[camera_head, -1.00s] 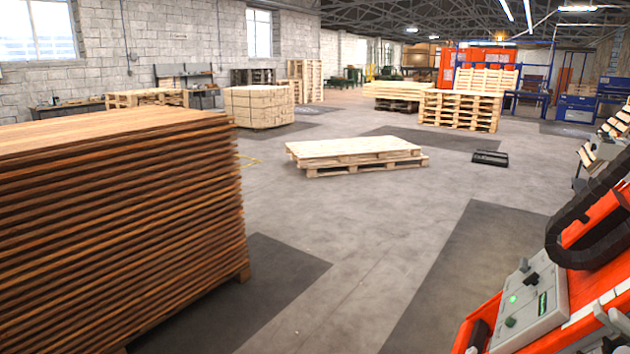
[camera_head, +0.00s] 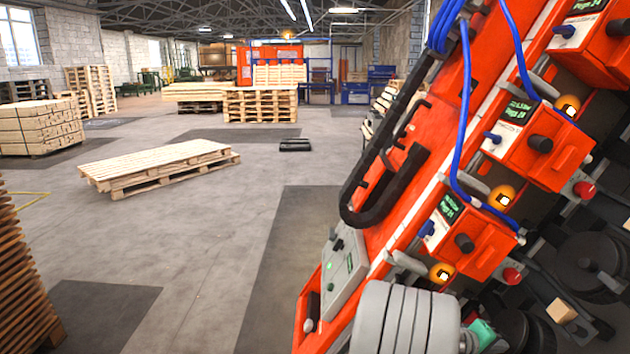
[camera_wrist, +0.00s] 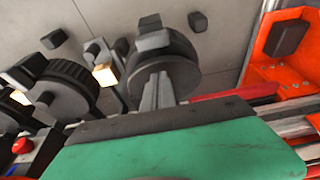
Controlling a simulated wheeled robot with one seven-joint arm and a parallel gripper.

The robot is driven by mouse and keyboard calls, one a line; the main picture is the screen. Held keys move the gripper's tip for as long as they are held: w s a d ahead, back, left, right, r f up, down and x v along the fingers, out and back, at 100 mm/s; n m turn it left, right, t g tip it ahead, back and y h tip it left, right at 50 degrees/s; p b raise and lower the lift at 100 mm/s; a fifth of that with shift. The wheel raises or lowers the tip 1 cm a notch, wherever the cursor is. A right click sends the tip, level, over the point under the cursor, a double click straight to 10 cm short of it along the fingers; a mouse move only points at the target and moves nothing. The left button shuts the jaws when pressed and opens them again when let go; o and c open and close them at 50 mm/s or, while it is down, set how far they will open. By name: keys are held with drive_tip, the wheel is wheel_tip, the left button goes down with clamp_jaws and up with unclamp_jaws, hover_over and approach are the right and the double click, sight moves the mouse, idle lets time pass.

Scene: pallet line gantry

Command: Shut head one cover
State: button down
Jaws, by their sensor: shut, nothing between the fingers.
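Several orange-red heads sit along the slanted red gantry (camera_head: 385,205) in the head view, among them a lower head (camera_head: 468,240), a middle head (camera_head: 545,145) and an upper head (camera_head: 605,35). Each has a dark knob and a small green-lettered display; I cannot tell which is head one. In the wrist view an orange panel (camera_wrist: 262,62) with a black block shows at upper right; whether it is a cover is unclear. My gripper (camera_wrist: 157,88) is shut and empty, beyond the green surface filling the lower wrist view. A dark wheel lies behind its fingers.
A grey control box (camera_head: 343,270) is on the gantry's lower end. Blue cables (camera_head: 466,110) loop over the heads. Dark wheels (camera_head: 588,265) and a wooden block (camera_head: 561,311) lie at lower right. A low pallet (camera_head: 158,166) stands on mostly open floor.

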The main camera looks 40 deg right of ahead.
drive_tip(key=w+a+r+p, duration=0.2)
drive_tip(key=w+a, duration=0.1)
drive_tip(key=a, duration=0.1)
drive_tip(key=shift+w+a+r, duration=0.15)
drive_tip(key=shift+w+r, duration=0.1)
drive_tip(key=shift+r, duration=0.15)
idle(0.4)
drive_tip(key=w+a+r+n+t+y+p, duration=0.15)
drive_tip(key=w+a+r+t+p, duration=0.25)
drive_tip(key=w+a, duration=0.65)
drive_tip(key=w+a+r+t+y+p, duration=0.3)
drive_tip(key=w+a+r, duration=0.1)
drive_tip(key=w+a, duration=0.65)
drive_tip(key=w+a+r+n+t+y+p, duration=0.1)
drive_tip(key=w+a+r+y, duration=0.1)
drive_tip(key=a, duration=0.5)
drive_tip(key=w+a+r+n+t+y+p, duration=0.1)
drive_tip(key=w+a+r+p, duration=0.1)
drive_tip(key=a, duration=0.5)
drive_tip(key=s+a+r+n+y+p, duration=0.1)
drive_tip(key=s+a+r+y, duration=0.1)
drive_tip(key=a, duration=0.6)
drive_tip(key=s+a+r+n+g+y+p, duration=0.1)
drive_tip(key=s+a+r+y, duration=0.1)
drive_tip(key=a, duration=0.7)
drive_tip(key=shift+s+r+n+p, duration=0.25)
drive_tip(key=shift+s+n+p, duration=0.1)
drive_tip(key=shift+s, duration=0.3)
